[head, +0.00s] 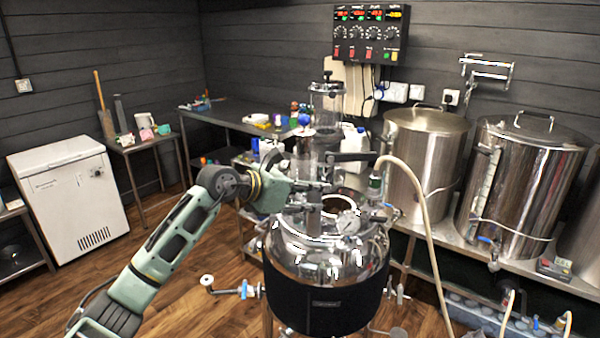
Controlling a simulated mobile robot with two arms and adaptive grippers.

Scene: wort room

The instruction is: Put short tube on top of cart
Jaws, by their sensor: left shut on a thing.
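My left gripper (312,188) reaches in from the left to the top of a steel vessel with a black jacket (320,292). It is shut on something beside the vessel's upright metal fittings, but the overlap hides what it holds. A clear tube (304,160) shows just behind and above the gripper. A taller clear cylinder with a dark top (327,102) stands farther back. I cannot tell for certain which is the short tube. A low cart-like shelf (232,157) with bottles and small items stands behind my arm, partly hidden. My right gripper is out of view.
Large steel kettles (424,150) stand on a bench at the right. A white chest freezer (70,195) is at the left. Open wooden floor lies between the freezer and the vessel.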

